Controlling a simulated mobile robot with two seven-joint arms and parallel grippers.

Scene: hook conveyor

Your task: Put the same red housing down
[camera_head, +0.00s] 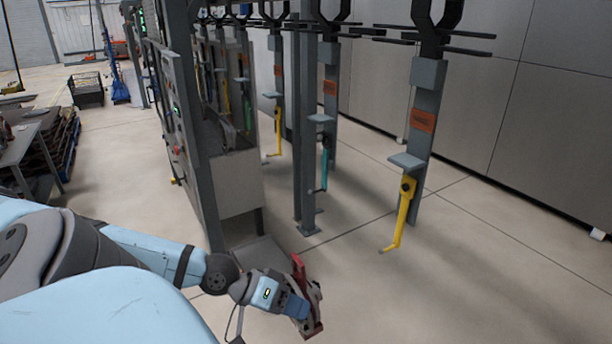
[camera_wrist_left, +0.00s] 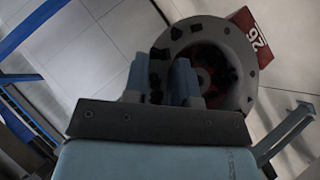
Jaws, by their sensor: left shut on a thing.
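The red housing (camera_head: 300,270) is in my left gripper (camera_head: 306,300), in the lower middle of the head view. It is held tilted above the floor, and the gripper hides part of it. In the left wrist view, the housing shows a grey round flange with holes around its rim and a red side (camera_wrist_left: 253,38) with a white number on it. The two fingers of my left gripper (camera_wrist_left: 163,85) stand in front of the flange, shut on the housing. The exact contact is hidden. My right gripper is not in view.
A hanging carrier (camera_head: 426,95) with a yellow hook (camera_head: 403,210) is at the right, with several others behind. A grey post (camera_head: 305,130) stands ahead. A control cabinet (camera_head: 235,180) is left of it. A table (camera_head: 22,150) is at the far left. Open floor (camera_head: 450,290) lies to the right.

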